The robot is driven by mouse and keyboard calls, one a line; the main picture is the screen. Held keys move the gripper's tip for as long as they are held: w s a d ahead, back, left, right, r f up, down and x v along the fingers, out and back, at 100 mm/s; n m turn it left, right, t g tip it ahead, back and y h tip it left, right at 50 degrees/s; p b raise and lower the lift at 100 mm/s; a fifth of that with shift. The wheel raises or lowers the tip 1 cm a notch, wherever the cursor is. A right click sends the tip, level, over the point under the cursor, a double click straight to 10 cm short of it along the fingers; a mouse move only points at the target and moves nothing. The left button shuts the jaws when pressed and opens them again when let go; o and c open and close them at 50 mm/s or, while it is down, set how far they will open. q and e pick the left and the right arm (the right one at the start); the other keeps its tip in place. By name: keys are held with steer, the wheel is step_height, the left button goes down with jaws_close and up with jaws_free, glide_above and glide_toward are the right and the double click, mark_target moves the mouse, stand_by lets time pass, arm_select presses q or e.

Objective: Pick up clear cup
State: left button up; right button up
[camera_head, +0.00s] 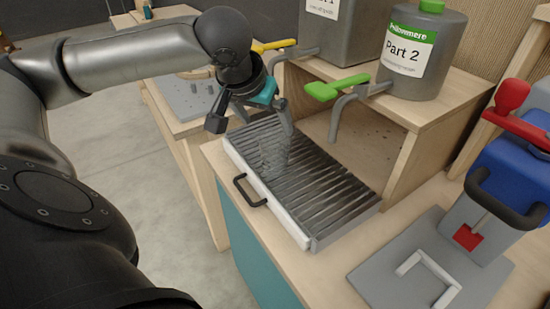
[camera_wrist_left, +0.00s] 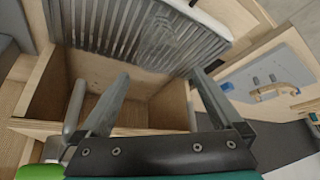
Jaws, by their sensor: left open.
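A clear cup (camera_head: 273,157) stands on the slatted metal drip tray (camera_head: 325,205), below the taps. It is see-through and its outline is faint. In the left wrist view the clear cup (camera_wrist_left: 160,40) shows on the slats, beyond the fingertips and roughly between them. My left gripper (camera_head: 254,122) is open and empty, just above and to the left of the cup in the head view. Its two spread fingers show in the left wrist view (camera_wrist_left: 160,78). I cannot tell whether a finger touches the cup. My right gripper is not in view.
A green-handled tap (camera_head: 338,88) and a yellow-handled tap (camera_head: 273,46) hang over the tray, from grey containers such as the Part 2 jug (camera_head: 420,55). A black handle (camera_head: 248,192) is at the tray's front. A blue and red press (camera_head: 510,170) stands at right.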

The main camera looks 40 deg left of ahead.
mark_target(274, 139)
arm_select(q)
steer(key=b+x, duration=0.2)
steer(key=x, duration=0.7)
steer(key=shift+c, duration=0.2)
steer(key=c, duration=0.7)
